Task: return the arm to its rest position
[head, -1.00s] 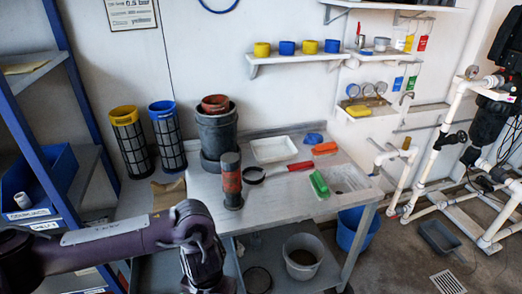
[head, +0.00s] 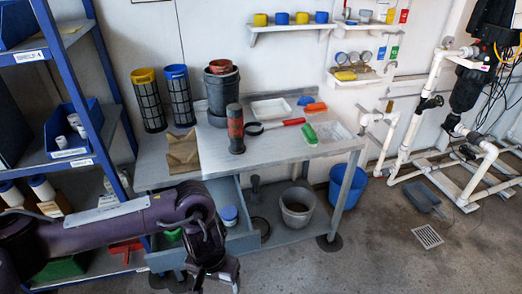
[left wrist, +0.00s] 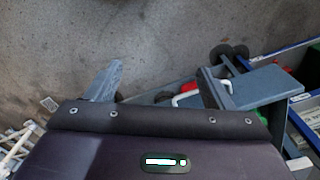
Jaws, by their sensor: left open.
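My left arm (head: 120,225) comes in from the left, low in the head view. It is dark purple and bent, with its wrist pointing down. My left gripper (head: 214,272) is in front of the workbench, over the floor. In the left wrist view its two grey fingers (left wrist: 160,68) stand well apart with nothing between them. Behind the fingers I see concrete floor and part of the bench and shelf. My right gripper is in neither view.
A blue shelving rack (head: 75,95) is at left. The floor (head: 370,250) at right is mostly clear.

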